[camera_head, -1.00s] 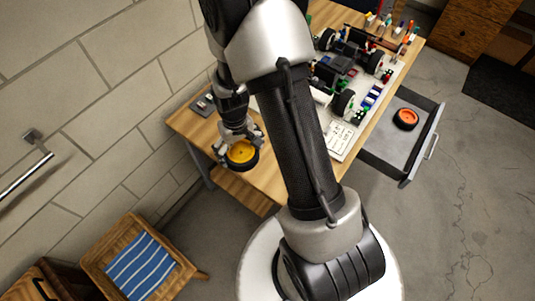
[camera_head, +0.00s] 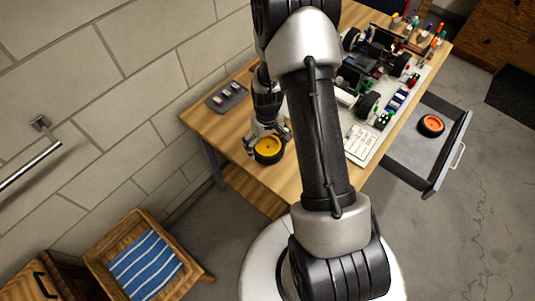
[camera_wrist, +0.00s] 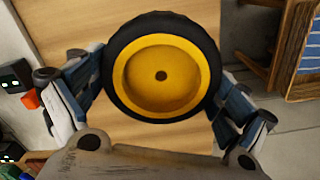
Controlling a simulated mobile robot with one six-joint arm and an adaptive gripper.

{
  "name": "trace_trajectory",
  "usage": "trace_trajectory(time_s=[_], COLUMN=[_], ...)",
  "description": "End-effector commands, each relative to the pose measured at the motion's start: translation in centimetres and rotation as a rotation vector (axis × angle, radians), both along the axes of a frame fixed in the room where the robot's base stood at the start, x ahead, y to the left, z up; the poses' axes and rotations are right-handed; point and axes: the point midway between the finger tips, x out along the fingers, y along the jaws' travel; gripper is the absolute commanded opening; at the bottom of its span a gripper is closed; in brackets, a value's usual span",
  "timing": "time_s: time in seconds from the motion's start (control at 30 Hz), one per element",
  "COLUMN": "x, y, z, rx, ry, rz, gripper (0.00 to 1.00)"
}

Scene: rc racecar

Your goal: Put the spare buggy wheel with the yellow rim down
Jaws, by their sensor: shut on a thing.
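The spare buggy wheel with the yellow rim (camera_head: 268,149) is held by my gripper (camera_head: 266,140) at the left end of the wooden workbench (camera_head: 212,128). In the wrist view the wheel (camera_wrist: 161,75) has a black tyre and a yellow dish-shaped rim facing the camera. My gripper (camera_wrist: 158,88) is shut on it, with a finger on each side of the tyre. Bare bench top shows around and below it. I cannot tell whether the wheel touches the bench.
An open drawer (camera_head: 420,165) at the right holds a wheel with an orange rim (camera_head: 431,125). The buggy chassis (camera_head: 375,60) and small parts fill the bench's far right. A grey tray (camera_head: 227,96) lies at the back left. A stool with a striped cushion (camera_head: 146,264) stands below.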

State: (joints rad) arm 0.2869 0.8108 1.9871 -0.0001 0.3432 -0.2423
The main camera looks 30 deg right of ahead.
Motion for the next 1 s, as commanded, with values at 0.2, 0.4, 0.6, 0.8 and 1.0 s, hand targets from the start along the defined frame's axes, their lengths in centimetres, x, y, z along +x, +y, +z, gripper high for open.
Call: trace_trajectory(time_s=[0.2,0.4,0.6,0.8,1.0], x=[0.0,0.0,0.0,0.0,0.0], y=[0.0,0.0,0.0,0.0,0.0], z=[-1.7,-4.7,-4.7,-5.2,-5.0], rx=[0.0,0.0,0.0,0.0,0.0], ry=[0.001,0.002,-0.001,-0.001,0.0], rz=[0.0,0.0,0.0,0.0,0.0], gripper=[0.68,0.68,0.68,0.68,1.0])
